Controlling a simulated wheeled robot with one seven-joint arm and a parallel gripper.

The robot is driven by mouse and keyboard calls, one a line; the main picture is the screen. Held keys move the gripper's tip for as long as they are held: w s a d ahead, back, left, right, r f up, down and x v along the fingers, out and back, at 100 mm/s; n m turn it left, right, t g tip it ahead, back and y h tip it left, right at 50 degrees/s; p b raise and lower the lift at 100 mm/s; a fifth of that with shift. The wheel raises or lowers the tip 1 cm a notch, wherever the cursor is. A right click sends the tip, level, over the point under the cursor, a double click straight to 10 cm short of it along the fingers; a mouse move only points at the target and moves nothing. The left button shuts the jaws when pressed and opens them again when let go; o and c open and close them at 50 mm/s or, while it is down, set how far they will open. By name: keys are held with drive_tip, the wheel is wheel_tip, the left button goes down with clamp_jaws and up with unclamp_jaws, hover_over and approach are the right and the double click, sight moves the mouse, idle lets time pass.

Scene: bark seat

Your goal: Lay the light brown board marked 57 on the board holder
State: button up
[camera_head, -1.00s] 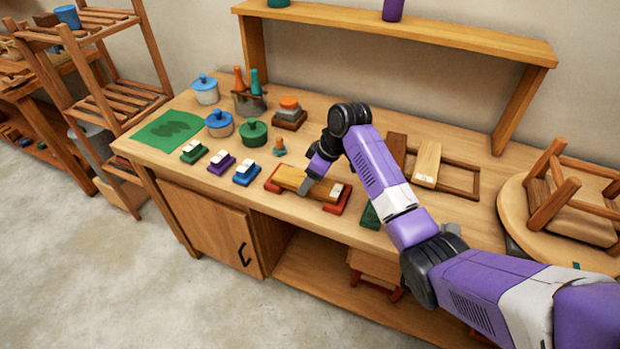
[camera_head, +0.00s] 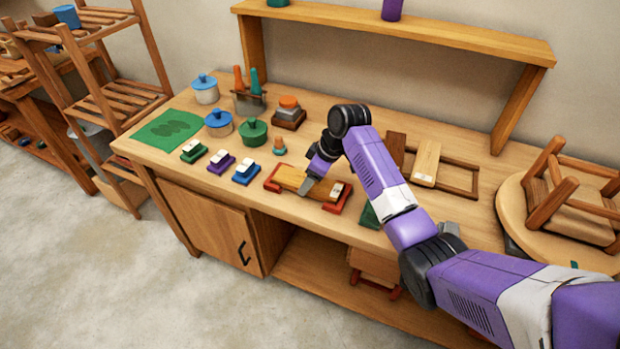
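The label is too small to read. My gripper (camera_head: 312,187) points down at this board's middle, with a grey finger at its near edge. The finger gap is hidden, so I cannot tell if it grips the board. A second light board (camera_head: 426,162) with a pale label lies on a brown wooden frame (camera_head: 462,182) to the right, beside a darker board (camera_head: 396,148). Its number is not readable either.
Small green, purple and blue blocks (camera_head: 220,160) stand left of the red-ended holder, with lidded pots (camera_head: 253,131) behind. My arm crosses over the table's right part. An upturned stool (camera_head: 560,200) lies at the right. A raised shelf (camera_head: 400,27) spans the back.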

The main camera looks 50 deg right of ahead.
drive_tip(key=shift+f, duration=0.15)
drive_tip(key=o, duration=1.9)
drive_tip(key=shift+r+p, duration=3.25)
drive_tip(key=shift+r, duration=0.3)
